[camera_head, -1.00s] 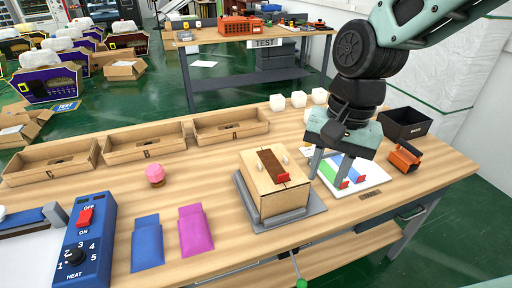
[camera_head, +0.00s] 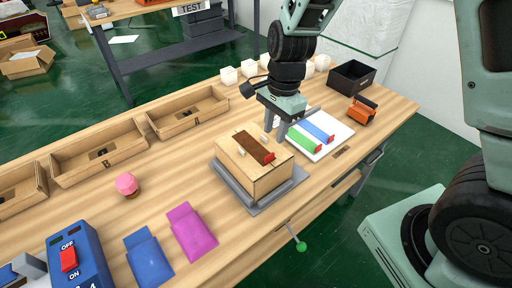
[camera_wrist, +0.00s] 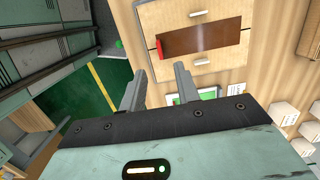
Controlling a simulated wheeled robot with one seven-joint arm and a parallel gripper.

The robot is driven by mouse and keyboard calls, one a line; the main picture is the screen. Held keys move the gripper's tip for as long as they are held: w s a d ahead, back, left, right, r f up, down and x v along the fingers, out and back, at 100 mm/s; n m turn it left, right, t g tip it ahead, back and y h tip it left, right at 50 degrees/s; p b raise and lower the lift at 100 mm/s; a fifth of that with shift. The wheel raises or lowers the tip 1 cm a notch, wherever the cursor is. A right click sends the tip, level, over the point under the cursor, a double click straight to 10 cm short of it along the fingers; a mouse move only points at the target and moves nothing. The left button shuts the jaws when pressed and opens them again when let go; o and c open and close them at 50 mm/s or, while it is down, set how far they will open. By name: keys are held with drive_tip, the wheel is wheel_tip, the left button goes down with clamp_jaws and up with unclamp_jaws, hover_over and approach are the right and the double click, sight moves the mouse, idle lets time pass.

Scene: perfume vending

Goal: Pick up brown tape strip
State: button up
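The brown tape strip (camera_head: 253,147) lies flat on top of a light wooden box (camera_head: 235,165), with a red end at its front right. In the wrist view the brown strip (camera_wrist: 212,34) lies across the box top, its red end at the left. My gripper (camera_head: 291,127) is above the table just beyond the box's right side. In the wrist view my gripper (camera_wrist: 160,71) has its two fingers apart with nothing between them. The fingers point toward the box and are apart from the strip.
A white board (camera_head: 340,131) with green (camera_head: 304,142) and blue (camera_head: 318,131) strips lies right of the box. Small pale knobs stand on the box top beside the strip. A black bin (camera_head: 354,80) and an orange tool (camera_head: 362,110) are farther right. Pink (camera_head: 192,230) and blue (camera_head: 148,257) pouches lie left.

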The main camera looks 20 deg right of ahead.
sight(270, 155)
drive_tip(key=shift+s+a+f+p, duration=0.1)
drive_tip(key=shift+a+f+p, duration=0.15)
drive_tip(key=shift+f, duration=1.05)
drive_tip(key=shift+s+a+f+p, duration=0.1)
drive_tip(key=shift+f+p, duration=0.1)
drive_tip(key=shift+f, duration=1.1)
drive_tip(key=shift+a+f+p, duration=0.2)
drive_tip(key=shift+f+p, duration=0.05)
drive_tip(key=shift+f, duration=1.05)
clamp_jaws()
